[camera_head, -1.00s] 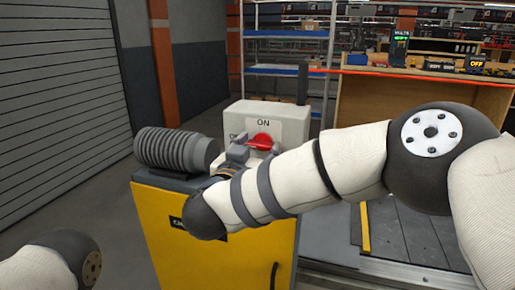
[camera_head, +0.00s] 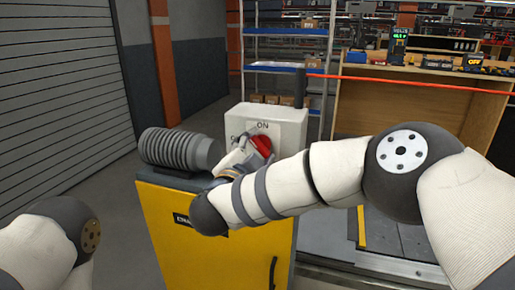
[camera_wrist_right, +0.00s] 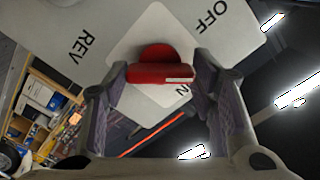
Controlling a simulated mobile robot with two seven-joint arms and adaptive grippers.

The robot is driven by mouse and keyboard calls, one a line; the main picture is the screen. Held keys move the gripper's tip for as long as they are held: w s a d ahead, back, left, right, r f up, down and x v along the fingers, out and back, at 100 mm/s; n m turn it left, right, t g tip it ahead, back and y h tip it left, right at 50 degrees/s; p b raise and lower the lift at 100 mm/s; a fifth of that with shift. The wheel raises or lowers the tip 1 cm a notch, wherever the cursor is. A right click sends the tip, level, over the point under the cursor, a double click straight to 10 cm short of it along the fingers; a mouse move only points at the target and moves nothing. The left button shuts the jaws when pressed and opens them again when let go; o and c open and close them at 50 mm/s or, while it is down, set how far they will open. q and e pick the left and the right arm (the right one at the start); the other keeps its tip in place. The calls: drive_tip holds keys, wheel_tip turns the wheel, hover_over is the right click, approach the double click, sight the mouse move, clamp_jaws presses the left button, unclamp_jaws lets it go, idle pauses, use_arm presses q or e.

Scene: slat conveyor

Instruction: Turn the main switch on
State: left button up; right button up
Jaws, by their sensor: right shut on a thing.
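The main switch is a red rotary knob (camera_head: 261,144) on the face of a pale grey switch box (camera_head: 290,124) with an ON label above it. My right gripper (camera_head: 246,146) is shut on the knob, with its wrist tilted. In the right wrist view, the red knob (camera_wrist_right: 160,70) sits between the two fingers of the gripper (camera_wrist_right: 161,82). A pale mark shows on the knob's bar near the partly hidden ON label. The REV and OFF labels are readable there. My left gripper is out of view; only part of that arm shows at lower left.
The switch box stands on a yellow cabinet (camera_head: 160,225), beside a grey ribbed cylinder (camera_head: 178,149). A wooden bench (camera_head: 375,105) and blue shelving (camera_head: 285,70) stand behind. The conveyor (camera_head: 400,240) lies to the right. A rolling shutter (camera_head: 60,90) is at left.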

drive_tip(key=m, duration=0.4)
drive_tip(key=shift+r+m+p, duration=0.1)
drive_tip(key=shift+m+p, duration=0.2)
drive_tip(key=shift+p, duration=0.05)
drive_tip(key=shift+m, duration=2)
drive_tip(key=o, duration=1.1)
drive_tip(key=shift+o, duration=0.2)
drive_tip(key=v, duration=1.2)
